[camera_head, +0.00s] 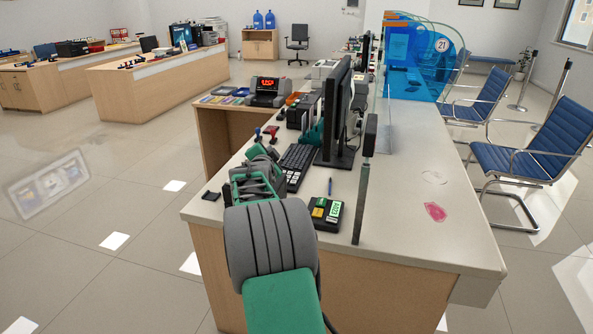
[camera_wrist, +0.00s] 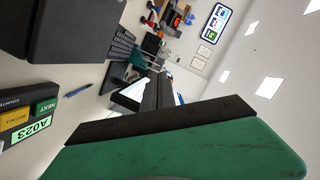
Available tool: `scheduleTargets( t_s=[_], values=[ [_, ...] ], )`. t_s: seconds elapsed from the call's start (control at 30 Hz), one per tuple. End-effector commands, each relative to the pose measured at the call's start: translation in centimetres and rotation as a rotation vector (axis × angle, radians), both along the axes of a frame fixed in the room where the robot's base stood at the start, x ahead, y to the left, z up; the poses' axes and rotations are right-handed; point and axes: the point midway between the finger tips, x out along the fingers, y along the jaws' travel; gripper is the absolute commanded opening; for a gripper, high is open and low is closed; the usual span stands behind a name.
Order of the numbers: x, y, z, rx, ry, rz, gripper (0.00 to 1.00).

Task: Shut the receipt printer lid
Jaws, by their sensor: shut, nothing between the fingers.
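A dark box-shaped device (camera_head: 304,111) stands on the counter behind the keyboard, left of the monitor; it looks like the receipt printer, but it is small and partly covered. I cannot make out its lid position. In the wrist view several small devices crowd the far counter, and I cannot single out the printer surely. My green and black gripper (camera_head: 262,151) is over the counter's left part, beside the keyboard and nearer than the device, apart from it. Its dark fingers (camera_wrist: 160,78) are shut and empty in the wrist view.
The keyboard (camera_head: 297,158) and monitor (camera_head: 338,110) stand right of my gripper. Stamps (camera_head: 271,131) stand beyond my gripper. A bill counter (camera_head: 268,91) is farther back.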

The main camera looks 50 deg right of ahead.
Motion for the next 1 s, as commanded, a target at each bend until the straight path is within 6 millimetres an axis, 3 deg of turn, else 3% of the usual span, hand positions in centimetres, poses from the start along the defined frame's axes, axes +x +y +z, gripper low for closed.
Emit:
scheduleTargets(
  t_s=[0.5, 1.0],
  values=[
    [5.6, 2.6, -3.1, -0.197, 0.449, 0.005, 0.0],
    [8.2, 3.8, -7.2, -0.355, 0.805, 0.004, 0.0]
  ],
)
